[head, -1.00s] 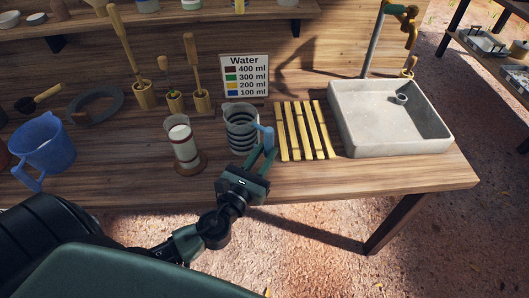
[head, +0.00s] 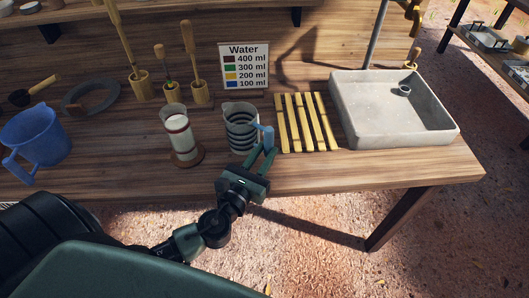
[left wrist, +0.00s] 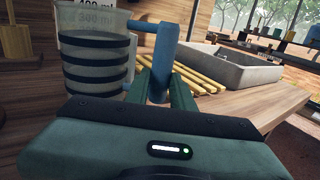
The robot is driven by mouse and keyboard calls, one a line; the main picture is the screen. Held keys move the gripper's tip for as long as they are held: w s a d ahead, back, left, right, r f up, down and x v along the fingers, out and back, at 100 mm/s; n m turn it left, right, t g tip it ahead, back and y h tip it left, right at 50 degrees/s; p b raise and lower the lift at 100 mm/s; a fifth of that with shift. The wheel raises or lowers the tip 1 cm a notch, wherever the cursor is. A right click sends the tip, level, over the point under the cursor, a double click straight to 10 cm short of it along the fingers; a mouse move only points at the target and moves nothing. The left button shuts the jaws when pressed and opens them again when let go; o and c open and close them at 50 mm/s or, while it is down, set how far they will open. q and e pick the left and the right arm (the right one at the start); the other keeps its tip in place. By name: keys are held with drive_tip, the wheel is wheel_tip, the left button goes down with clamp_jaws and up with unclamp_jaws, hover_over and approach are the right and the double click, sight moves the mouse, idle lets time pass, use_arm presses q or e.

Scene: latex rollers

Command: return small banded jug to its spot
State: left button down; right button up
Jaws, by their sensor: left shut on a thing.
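The small banded jug (head: 241,130) is clear grey with dark bands and a blue handle (head: 267,136). It is upright at the bench, between the white-filled vessel and the yellow slats. My left gripper (head: 262,155) is shut on the handle, at the jug's front right. In the left wrist view the jug (left wrist: 95,65) fills the upper left, and its handle (left wrist: 162,60) stands between the fingers (left wrist: 165,85). I cannot tell whether the jug's base touches the bench. My right gripper is not in view.
A white-filled vessel (head: 179,135) stands on a round brown coaster (head: 188,160) left of the jug. Yellow slats (head: 305,122) lie to the right, then a grey sink (head: 395,115). A Water sign (head: 244,68) stands behind. A blue pitcher (head: 37,140) is far left.

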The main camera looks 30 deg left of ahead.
use_arm(q)
drive_tip(key=shift+f, duration=0.15)
drive_tip(key=shift+f+b, duration=0.4)
drive_tip(key=shift+b, duration=0.05)
drive_tip(key=c, duration=1.1)
unclamp_jaws()
drive_tip(key=shift+r, duration=0.1)
drive_tip(key=s+b, duration=0.1)
drive_tip(key=s, duration=0.6)
drive_tip(key=shift+f+b, duration=0.2)
drive_tip(key=shift+b, duration=0.2)
drive_tip(key=shift+s+r, duration=0.15)
drive_tip(key=shift+s, duration=0.3)
drive_tip(key=shift+s, duration=0.1)
